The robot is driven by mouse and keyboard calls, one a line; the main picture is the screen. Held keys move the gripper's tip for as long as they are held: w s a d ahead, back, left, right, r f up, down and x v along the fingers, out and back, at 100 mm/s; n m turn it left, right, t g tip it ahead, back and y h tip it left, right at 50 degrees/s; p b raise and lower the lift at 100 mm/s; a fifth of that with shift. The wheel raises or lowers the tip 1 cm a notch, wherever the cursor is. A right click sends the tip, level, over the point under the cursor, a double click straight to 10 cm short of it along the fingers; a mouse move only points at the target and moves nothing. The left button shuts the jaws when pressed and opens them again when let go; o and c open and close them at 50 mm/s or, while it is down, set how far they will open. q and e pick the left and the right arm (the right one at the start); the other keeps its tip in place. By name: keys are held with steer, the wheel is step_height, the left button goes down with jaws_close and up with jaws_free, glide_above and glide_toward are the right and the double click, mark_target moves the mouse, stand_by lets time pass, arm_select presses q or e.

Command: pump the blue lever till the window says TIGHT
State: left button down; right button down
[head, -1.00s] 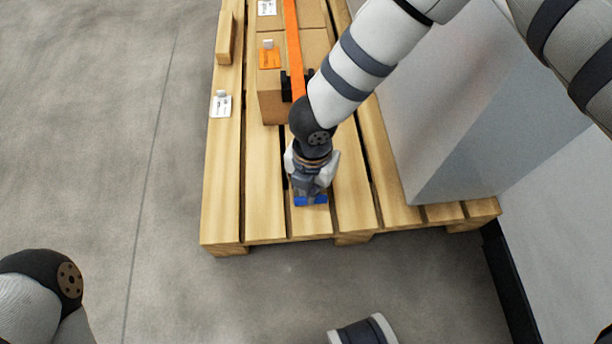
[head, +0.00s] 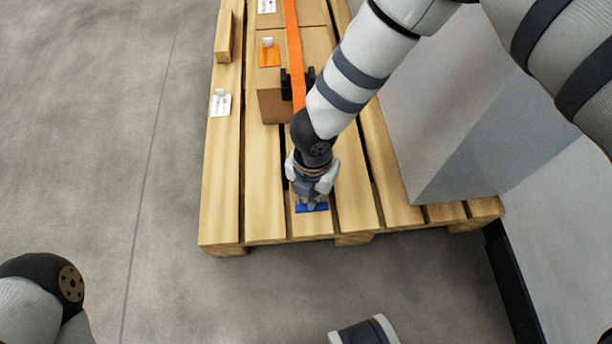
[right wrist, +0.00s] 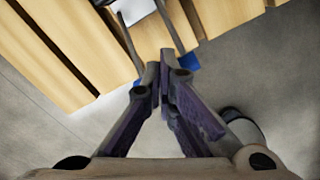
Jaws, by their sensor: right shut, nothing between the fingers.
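The blue lever grip (head: 312,208) is a short bar low in the head view, above the near end of the pallet. Blue parts of it also show on both sides of the fingertips in the right wrist view (right wrist: 190,62), with two thin grey rods running up from them. My right gripper (head: 312,197) is at the middle of the blue grip and hides part of it. In the right wrist view its fingers (right wrist: 164,75) are together and hold nothing; whether they touch the grip I cannot tell. My left gripper is out of view. No readable window text shows.
The wooden pallet (head: 262,190) carries cardboard boxes (head: 270,102) under an orange strap (head: 294,50) with a black buckle. A large grey cabinet (head: 440,120) stands at the right. The floor left of the pallet is clear.

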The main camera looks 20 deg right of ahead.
steer(key=shift+f, duration=0.4)
steer(key=shift+r+p, duration=1.25)
steer(key=shift+r, duration=0.9)
